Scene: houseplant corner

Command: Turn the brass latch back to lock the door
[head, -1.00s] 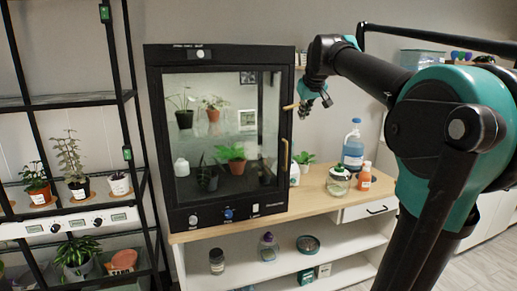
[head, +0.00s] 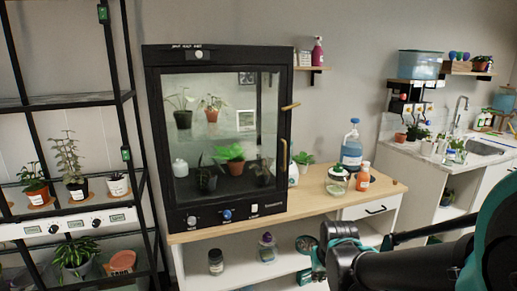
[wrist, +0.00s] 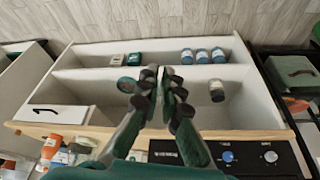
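The black cabinet (head: 151,130) stands on the wooden bench, its glass door (head: 221,93) appearing closed. The brass latch (head: 290,107) sits high on the right door edge and points right, nearly level and tilted slightly up. A vertical brass handle (head: 284,157) is below it. My gripper (wrist: 158,74) is low in front of the bench shelves, well below and away from the latch. Its fingertips are nearly together with nothing seen between them. In the head view, my wrist shows at the lower right and the fingertips are hard to make out.
A blue bottle (head: 352,150), a lidded jar (head: 338,181) and an orange bottle (head: 363,178) stand on the bench right of the cabinet. A plant rack (head: 135,190) stands at left. The air around the latch is clear.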

